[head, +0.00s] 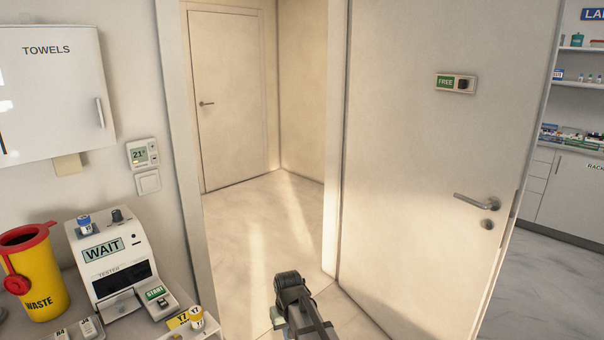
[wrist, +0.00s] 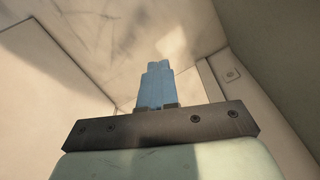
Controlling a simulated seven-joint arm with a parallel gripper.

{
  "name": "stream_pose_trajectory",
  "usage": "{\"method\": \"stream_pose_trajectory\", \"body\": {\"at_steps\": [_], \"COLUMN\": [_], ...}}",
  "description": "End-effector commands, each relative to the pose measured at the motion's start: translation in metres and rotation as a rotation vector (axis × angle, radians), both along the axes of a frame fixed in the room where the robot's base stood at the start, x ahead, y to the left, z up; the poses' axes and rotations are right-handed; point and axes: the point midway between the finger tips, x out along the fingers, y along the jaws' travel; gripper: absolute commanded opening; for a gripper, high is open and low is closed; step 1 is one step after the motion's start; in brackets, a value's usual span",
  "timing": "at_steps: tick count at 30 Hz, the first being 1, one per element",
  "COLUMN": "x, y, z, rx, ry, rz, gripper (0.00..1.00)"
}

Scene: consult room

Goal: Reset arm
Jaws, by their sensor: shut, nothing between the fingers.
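My arm reaches up from the bottom of the head view, in front of the doorway. My gripper shows in the wrist view (wrist: 158,70), with its blue fingers together and nothing between them. It points at pale, bare surfaces and touches nothing that I can see. In the head view the fingers cannot be made out behind the dark arm links.
A door with a FREE sign (head: 455,83) and a lever handle (head: 477,201) stands open at right. At lower left are a yellow waste bin (head: 38,278), a tester reading WAIT (head: 103,249) and a Y7 vial (head: 197,316). A towel cabinet (head: 50,95) hangs above. The doorway floor is clear.

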Motion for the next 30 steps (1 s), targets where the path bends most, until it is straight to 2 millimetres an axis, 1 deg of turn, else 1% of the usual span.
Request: {"method": "stream_pose_trajectory", "body": {"at_steps": [1, 2, 3, 5, 6, 9, 12, 15, 21, 23, 26, 30], "x": [-0.014, -0.019, -0.026, -0.039, -0.047, -0.068, -0.086, -0.103, -0.137, -0.139, -0.150, -0.169], "y": [-0.029, -0.042, -0.060, -0.085, -0.102, -0.135, -0.161, -0.182, -0.216, -0.214, -0.213, -0.213], "z": [-0.017, -0.027, -0.037, -0.054, -0.064, -0.085, -0.101, -0.113, -0.133, -0.142, -0.156, -0.176], "rx": [-0.004, -0.005, -0.007, -0.009, -0.010, -0.012, -0.014, -0.015, -0.015, -0.018, -0.023, -0.031], "ry": [0.011, 0.017, 0.022, 0.031, 0.037, 0.049, 0.059, 0.069, 0.085, 0.101, 0.130, 0.174], "rz": [-0.037, -0.055, -0.080, -0.117, -0.141, -0.195, -0.239, -0.276, -0.343, -0.339, -0.337, -0.337], "gripper": [0.00, 0.00, 0.00, 0.00, 0.00, 0.00, 0.00, 0.00, 0.00, 0.00, 0.00, 0.00]}}
